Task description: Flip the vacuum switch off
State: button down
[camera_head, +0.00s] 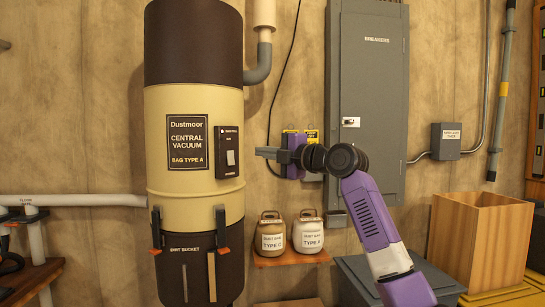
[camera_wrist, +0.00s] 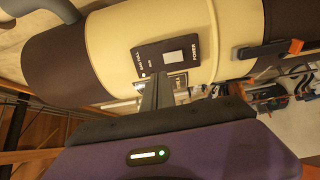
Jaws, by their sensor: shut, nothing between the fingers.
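The central vacuum (camera_head: 193,115) is a tall cream and dark brown cylinder on the wall at the left of the head view; it also fills the top of the wrist view (camera_wrist: 110,45). A black switch panel (camera_head: 223,168) sits on its right side, with a pale rocker switch (camera_head: 231,157). In the wrist view the panel (camera_wrist: 150,55) is marked POWER beside the pale rocker (camera_wrist: 174,57). I cannot tell which way the rocker is tipped. My gripper (camera_head: 260,152) is shut and empty, just right of the panel, apparently with a small gap; its fingers (camera_wrist: 158,80) point toward the panel.
A grey breaker cabinet (camera_head: 374,90) hangs behind my arm. Two lidded jars, one brown (camera_head: 270,240) and one white (camera_head: 308,238), stand on a small shelf below. A wooden bin (camera_head: 472,240) is at the right. A white pipe (camera_head: 75,200) runs left.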

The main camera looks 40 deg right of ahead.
jog(key=shift+s+d+r, duration=0.1)
jog(key=shift+s, duration=0.6)
jog(key=shift+s+d+r, duration=0.1)
jog(key=shift+s, duration=0.6)
